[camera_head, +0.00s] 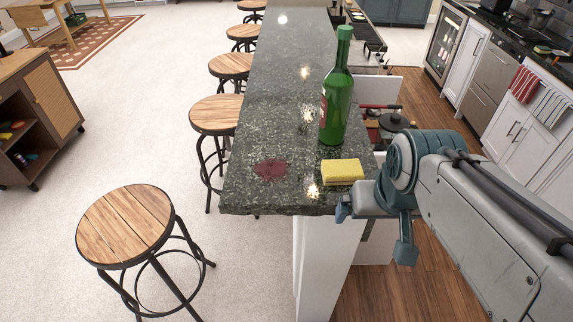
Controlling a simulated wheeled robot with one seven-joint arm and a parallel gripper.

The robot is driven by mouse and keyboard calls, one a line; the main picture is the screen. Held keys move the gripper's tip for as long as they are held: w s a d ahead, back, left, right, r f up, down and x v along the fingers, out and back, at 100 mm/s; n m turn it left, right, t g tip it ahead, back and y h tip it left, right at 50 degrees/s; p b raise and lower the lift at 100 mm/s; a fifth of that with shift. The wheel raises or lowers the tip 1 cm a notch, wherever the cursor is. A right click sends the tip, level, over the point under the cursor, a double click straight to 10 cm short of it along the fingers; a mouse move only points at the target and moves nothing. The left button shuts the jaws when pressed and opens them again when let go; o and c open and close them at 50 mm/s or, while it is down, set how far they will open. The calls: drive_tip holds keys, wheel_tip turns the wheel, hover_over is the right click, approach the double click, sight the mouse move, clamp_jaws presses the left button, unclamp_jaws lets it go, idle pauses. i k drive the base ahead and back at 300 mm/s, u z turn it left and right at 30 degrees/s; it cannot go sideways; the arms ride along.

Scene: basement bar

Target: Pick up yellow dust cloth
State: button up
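A yellow block-like thing (342,172), which looks like a folded cloth or a sponge, lies flat on the near end of the dark green stone bar counter (275,120). My gripper (345,208) is at the counter's near right corner, just in front of and below the yellow thing. It looks apart from it. Its fingers are small and partly hidden by my own arm, so I cannot tell whether they are open or shut. Nothing shows held in it.
A green bottle (338,95) stands upright right behind the yellow thing. A dark red stain (271,169) lies to its left. Several round wooden stools (125,225) line the counter's left side. Red and striped towels (524,84) hang at the right cabinets.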

sight(341, 171)
drive_tip(key=k, duration=0.5)
drive_tip(key=u, duration=1.3)
drive_tip(key=i, duration=0.85)
drive_tip(key=z, duration=2.45)
